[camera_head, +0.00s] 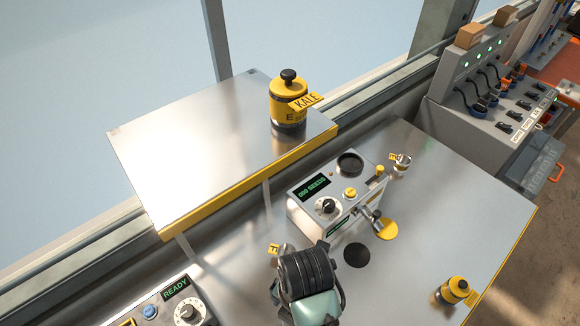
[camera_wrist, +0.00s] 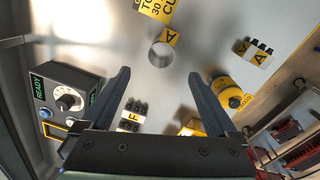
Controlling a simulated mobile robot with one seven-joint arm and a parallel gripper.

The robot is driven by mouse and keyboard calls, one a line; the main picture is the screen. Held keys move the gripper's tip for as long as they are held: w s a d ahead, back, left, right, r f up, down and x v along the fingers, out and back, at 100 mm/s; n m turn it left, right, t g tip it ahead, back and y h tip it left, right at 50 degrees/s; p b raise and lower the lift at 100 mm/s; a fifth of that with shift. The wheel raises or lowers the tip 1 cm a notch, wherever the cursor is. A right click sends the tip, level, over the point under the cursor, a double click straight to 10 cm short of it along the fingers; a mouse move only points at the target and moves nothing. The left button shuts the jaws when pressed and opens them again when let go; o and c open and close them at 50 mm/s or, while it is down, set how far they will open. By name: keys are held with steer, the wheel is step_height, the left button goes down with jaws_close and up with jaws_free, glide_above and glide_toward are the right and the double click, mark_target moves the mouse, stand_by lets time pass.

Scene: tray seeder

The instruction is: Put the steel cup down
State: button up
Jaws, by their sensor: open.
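A round steel cup (camera_wrist: 161,55) with a yellow tag marked A sits on the steel surface in the wrist view. My gripper (camera_wrist: 158,76) is open, its two dark fingers spread, with nothing between them. The cup shows just past the fingertips, near the line between them. A small steel cup (camera_head: 401,168) with a yellow tag also shows in the head view, beside the seed counter; I cannot tell whether it is the same one. My dark arm end (camera_head: 308,285) covers part of the bench there.
The seed counter (camera_head: 327,200) stands mid-bench. A READY box (camera_wrist: 65,95) is left in the wrist view. A yellow canister (camera_wrist: 227,90) and a tagged black-knobbed block (camera_wrist: 254,52) are right. A KALE canister (camera_head: 289,105) stands on the raised shelf (camera_head: 190,150).

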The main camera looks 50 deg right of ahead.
step_height(320, 180, down, 11)
steer(key=shift+w+a+f+p, duration=0.1)
steer(key=shift+w+p, duration=0.05)
steer(key=shift+p, duration=0.2)
jaws_close()
stand_by(0.6)
